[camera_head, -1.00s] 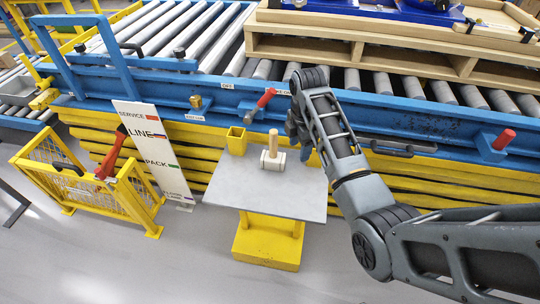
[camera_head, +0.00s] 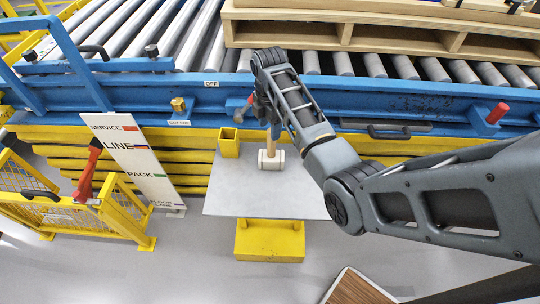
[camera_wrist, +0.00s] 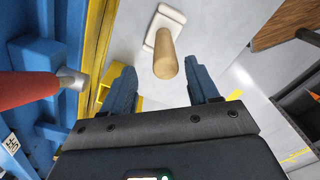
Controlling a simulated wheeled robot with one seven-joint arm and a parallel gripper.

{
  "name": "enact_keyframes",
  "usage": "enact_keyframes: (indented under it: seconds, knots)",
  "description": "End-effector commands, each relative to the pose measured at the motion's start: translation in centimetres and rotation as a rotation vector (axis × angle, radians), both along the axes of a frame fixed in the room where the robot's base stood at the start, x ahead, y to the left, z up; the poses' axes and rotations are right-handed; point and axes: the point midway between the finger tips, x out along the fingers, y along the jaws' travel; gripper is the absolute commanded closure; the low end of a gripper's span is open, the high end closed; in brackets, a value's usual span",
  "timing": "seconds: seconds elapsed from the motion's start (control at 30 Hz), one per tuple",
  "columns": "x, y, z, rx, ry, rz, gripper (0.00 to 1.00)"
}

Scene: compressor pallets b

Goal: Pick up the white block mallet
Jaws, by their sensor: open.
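The white block mallet (camera_head: 271,160) stands head down on the grey table (camera_head: 235,200), its wooden handle pointing up. In the wrist view the mallet's handle (camera_wrist: 164,55) points toward the camera, with the white head behind it. My gripper (camera_wrist: 164,88) is open, its two blue fingers apart. The handle's end shows between and just beyond the fingertips, and nothing is held. In the head view my gripper (camera_head: 268,115) is above and close to the mallet, partly covering the handle's top.
A yellow open box (camera_head: 229,146) stands on the table left of the mallet. A red-handled lever (camera_wrist: 30,90) sticks out from the blue conveyor frame (camera_head: 350,100) close to my gripper. A white sign (camera_head: 140,165) and a yellow cage (camera_head: 110,215) stand at left.

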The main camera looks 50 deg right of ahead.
Motion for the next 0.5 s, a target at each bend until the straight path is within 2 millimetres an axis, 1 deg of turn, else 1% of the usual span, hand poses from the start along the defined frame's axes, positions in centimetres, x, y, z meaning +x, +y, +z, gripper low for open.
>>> enact_keyframes:
  seconds: [0.17,0.3,0.4,0.5]
  knots:
    - [-0.8,-0.1,-2.3,0.002,0.004,-0.001,0.40]
    - [-0.8,-0.2,-4.1,0.001,0.002,-0.001,0.40]
    - [-0.8,-0.2,-4.7,0.000,0.000,-0.001,0.40]
    - [-0.8,-0.2,-4.8,0.000,-0.001,-0.001,0.40]
